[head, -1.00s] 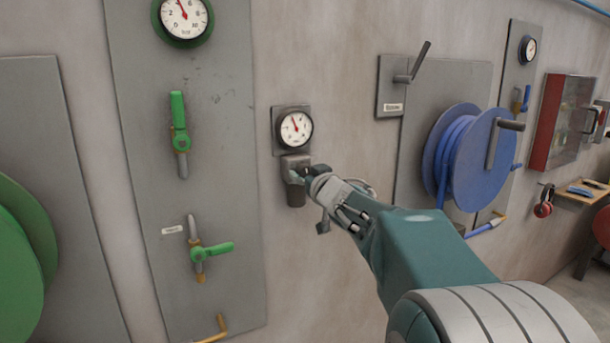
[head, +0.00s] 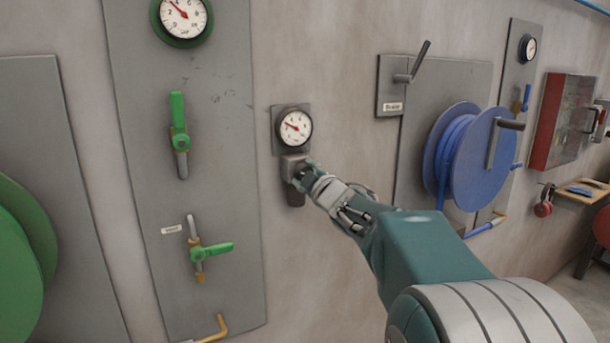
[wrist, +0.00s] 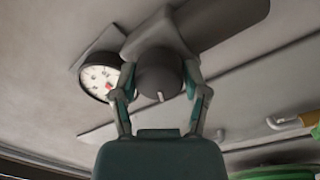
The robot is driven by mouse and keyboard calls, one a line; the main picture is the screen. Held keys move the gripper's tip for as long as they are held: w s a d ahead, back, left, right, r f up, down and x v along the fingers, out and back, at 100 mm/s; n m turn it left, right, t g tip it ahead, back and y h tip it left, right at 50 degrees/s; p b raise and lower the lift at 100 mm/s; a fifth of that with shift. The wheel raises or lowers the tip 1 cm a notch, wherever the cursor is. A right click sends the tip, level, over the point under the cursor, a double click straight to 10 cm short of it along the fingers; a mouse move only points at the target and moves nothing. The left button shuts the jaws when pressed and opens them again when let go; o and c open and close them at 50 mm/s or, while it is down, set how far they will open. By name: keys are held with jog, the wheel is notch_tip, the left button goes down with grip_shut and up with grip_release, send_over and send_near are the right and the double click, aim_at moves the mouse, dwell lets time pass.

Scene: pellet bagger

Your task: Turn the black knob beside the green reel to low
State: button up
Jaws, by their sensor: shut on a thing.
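The black knob (wrist: 158,74) sits between the two fingers of my gripper (wrist: 160,92) in the wrist view, with a pale pointer mark on its face. My gripper is shut on it. In the head view my gripper (head: 302,178) reaches the regulator body (head: 294,166) below a small gauge (head: 295,127), and the fingers largely hide the knob. The gauge needle points to the upper left. The green reel (head: 22,250) is partly in view at the far left edge.
A grey panel (head: 225,130) left of the regulator carries green-handled valves (head: 180,140) and a larger gauge (head: 183,16). A blue hose reel (head: 480,160) and a grey lever (head: 418,65) stand to the right. Bare wall lies around the regulator.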

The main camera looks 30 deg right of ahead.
jog(key=shift+f+n, duration=0.1)
jog(key=shift+n, duration=1.8)
jog(key=o, duration=1.1)
jog(key=shift+a, duration=0.1)
jog(key=shift+s+f, duration=0.15)
jog(key=shift+s, duration=1.85)
jog(key=shift+s+f, duration=0.15)
jog(key=shift+s, duration=1.8)
jog(key=shift+s+f, duration=0.15)
jog(key=shift+s, duration=1.85)
